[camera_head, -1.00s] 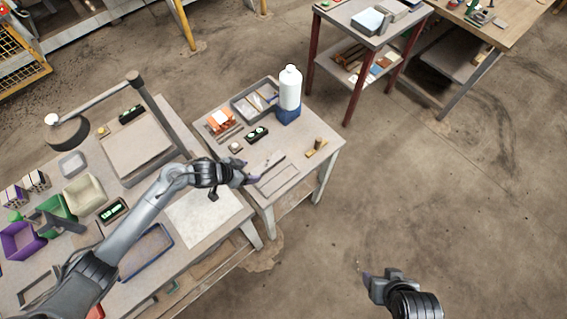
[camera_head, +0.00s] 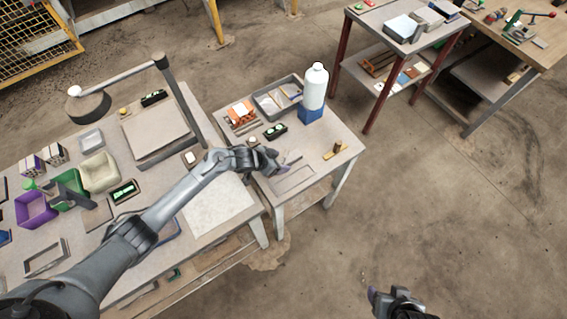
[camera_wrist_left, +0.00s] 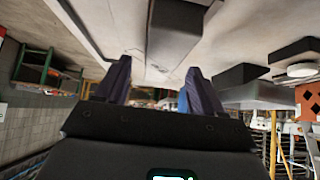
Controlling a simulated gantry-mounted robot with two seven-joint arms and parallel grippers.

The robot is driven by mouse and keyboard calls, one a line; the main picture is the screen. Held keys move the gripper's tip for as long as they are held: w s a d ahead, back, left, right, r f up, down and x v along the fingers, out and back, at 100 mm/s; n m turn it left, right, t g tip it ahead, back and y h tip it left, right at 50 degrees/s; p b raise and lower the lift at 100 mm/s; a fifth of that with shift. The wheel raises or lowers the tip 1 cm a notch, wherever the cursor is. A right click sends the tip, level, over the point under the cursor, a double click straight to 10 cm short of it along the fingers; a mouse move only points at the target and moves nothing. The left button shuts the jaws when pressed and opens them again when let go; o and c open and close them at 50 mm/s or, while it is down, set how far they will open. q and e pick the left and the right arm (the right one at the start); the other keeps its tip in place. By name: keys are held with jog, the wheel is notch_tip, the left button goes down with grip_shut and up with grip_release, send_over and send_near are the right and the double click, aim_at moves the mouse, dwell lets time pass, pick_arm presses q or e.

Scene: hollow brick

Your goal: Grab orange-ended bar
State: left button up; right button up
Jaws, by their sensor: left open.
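My left gripper (camera_head: 281,163) is open and empty, over the small grey table near a thin dark bar (camera_head: 293,159); I cannot tell whether it touches this bar. In the left wrist view its two dark purple fingers (camera_wrist_left: 159,85) stand apart with nothing held between them. No bar with a clearly orange end can be made out. An orange block with a white top (camera_head: 241,114) sits at the table's back left, and short grey strips lie beside it. My right gripper (camera_head: 382,298) is low at the bottom, off the table; its jaw opening is unclear.
A white bottle with a blue base (camera_head: 314,92), a grey tray (camera_head: 262,106), a dark device with green lights (camera_head: 275,131) and a flat frame (camera_head: 293,181) share the small table (camera_head: 338,166). A crowded workbench (camera_head: 205,222) adjoins at left. Open floor lies to the right.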

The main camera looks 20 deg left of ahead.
pick_arm(q)
jog(key=shift+w+d+f, duration=0.3)
jog(key=shift+w+f, duration=0.1)
jog(key=shift+f, duration=0.15)
grip_shut()
